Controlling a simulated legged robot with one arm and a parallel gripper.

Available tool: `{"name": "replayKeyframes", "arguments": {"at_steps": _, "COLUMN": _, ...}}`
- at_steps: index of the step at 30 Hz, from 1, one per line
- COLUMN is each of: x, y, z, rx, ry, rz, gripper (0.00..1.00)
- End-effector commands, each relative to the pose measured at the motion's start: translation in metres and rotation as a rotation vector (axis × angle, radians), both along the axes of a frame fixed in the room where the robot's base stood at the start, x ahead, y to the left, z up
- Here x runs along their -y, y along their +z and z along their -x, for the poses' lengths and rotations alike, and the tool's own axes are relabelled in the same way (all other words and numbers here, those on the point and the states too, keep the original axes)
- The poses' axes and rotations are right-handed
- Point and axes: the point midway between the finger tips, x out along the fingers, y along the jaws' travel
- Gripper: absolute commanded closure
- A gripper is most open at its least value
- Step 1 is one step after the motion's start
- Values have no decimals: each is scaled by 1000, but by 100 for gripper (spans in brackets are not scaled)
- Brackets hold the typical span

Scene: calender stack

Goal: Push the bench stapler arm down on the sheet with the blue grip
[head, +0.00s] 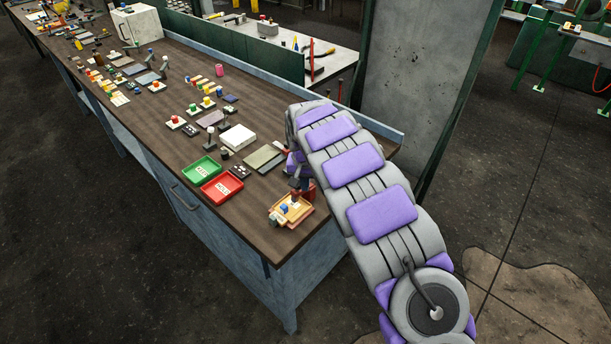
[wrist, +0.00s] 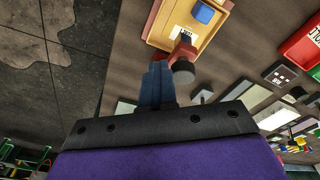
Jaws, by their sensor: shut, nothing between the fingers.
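The sheet is a small white piece with a blue grip (head: 284,207); it lies in a tan tray (head: 276,219) at the near right corner of the bench. In the wrist view the blue grip (wrist: 204,13) and the tray (wrist: 157,32) are at the top. A red part with a grey round knob (wrist: 183,73), seemingly the stapler, stands at the tray's edge; its red part (head: 308,192) also shows in the head view. My gripper (wrist: 158,68) is shut and empty, its blue fingers beside the red part. Whether they touch it I cannot tell. My arm partly hides this spot in the head view.
A red tray (head: 222,187) and a green tray (head: 201,170) lie left of the tan tray. A grey-green pad (head: 264,158) and a white box (head: 238,138) stand behind. Many small parts fill the far bench. The bench's right edge is close by.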

Motion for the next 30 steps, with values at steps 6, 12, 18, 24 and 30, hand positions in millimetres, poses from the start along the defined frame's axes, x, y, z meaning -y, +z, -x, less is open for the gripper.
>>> {"name": "replayKeyframes", "arguments": {"at_steps": 6, "x": -7, "y": 3, "z": 0, "rx": 6, "ry": 6, "rz": -6, "gripper": 100}}
{"name": "replayKeyframes", "arguments": {"at_steps": 12, "x": -10, "y": 25, "z": 1, "rx": 16, "ry": 8, "rz": -9, "gripper": 100}}
{"name": "replayKeyframes", "arguments": {"at_steps": 18, "x": -8, "y": 66, "z": 6, "rx": 9, "ry": 7, "rz": -5, "gripper": 100}}
{"name": "replayKeyframes", "arguments": {"at_steps": 24, "x": 0, "y": 109, "z": 7, "rx": 3, "ry": 3, "rz": -8, "gripper": 100}}
{"name": "replayKeyframes", "arguments": {"at_steps": 30, "x": 7, "y": 149, "z": 11, "rx": 4, "ry": 1, "rz": -10, "gripper": 100}}
